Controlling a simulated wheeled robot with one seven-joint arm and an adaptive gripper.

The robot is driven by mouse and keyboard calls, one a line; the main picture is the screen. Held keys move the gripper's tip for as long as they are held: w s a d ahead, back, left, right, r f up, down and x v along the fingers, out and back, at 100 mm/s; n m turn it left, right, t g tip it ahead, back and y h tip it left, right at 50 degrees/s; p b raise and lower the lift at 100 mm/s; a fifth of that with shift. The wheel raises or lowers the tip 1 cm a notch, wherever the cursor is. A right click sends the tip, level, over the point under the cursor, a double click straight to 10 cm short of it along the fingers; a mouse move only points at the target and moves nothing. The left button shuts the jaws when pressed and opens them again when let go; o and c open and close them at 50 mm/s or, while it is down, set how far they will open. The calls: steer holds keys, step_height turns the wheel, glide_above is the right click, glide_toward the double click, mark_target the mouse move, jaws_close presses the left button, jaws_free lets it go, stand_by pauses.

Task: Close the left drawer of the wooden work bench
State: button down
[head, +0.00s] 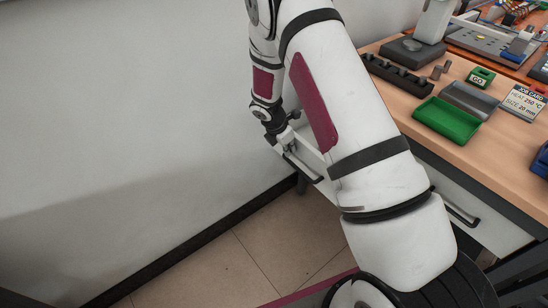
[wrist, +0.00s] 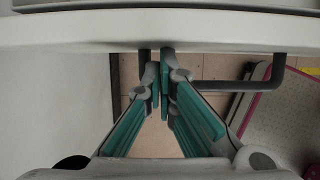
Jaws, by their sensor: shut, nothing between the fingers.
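The left drawer (head: 309,153) of the wooden work bench (head: 405,108) is white and stands out from the bench, partly hidden behind my arm in the head view. Its dark bar handle (head: 303,169) is on its front. In the wrist view the drawer's pale front (wrist: 230,33) spans the top, with the handle (wrist: 240,85) below it. My gripper (wrist: 164,62) is shut and empty, teal-padded fingers together. Its tips are at the drawer front, close to the handle's left part; I cannot tell whether they touch. In the head view my gripper (head: 284,134) is at the drawer, partly hidden.
A second white drawer (head: 485,222) with a dark handle is at right. The bench top holds a green tray (head: 446,120), a grey tray (head: 468,98), a dark block with holes (head: 397,75) and a job card (head: 523,101). A grey wall (head: 120,130) stands at left; tiled floor lies below.

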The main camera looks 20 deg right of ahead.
steer(key=w+d+b, duration=0.1)
steer(key=w+d, duration=0.1)
steer(key=d, duration=0.4)
steer(key=w+d+b, duration=0.2)
steer(key=d, duration=0.5)
steer(key=w+d+b, duration=0.1)
steer(key=w+d, duration=0.1)
steer(key=d, duration=0.5)
steer(key=shift+w, duration=0.25)
steer(key=shift+d, duration=0.1)
